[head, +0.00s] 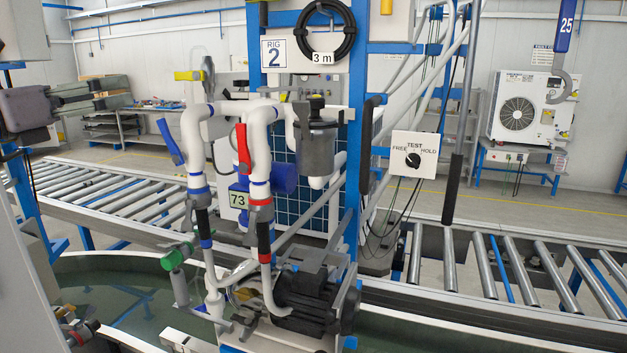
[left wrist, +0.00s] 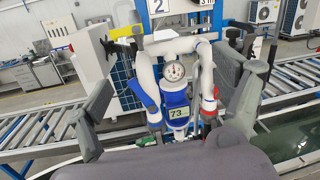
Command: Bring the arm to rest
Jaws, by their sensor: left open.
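My left gripper (head: 92,95) is at the left edge of the head view, raised in the air to the left of the pump rig. It is open, with nothing between its fingers. In the left wrist view its two grey fingers (left wrist: 170,62) stand wide apart on either side of the rig. The fingers appear clear of the pipes. My right gripper cannot be made out in either view.
The rig has white pipes (head: 194,140) with red and blue handles, a dark pump motor (head: 312,300) and a FREE/TEST/HOLD switch box (head: 414,155). Roller conveyors (head: 95,195) run behind on both sides. A green-floored basin (head: 110,295) lies below. A white fan unit (head: 528,108) stands at the back right.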

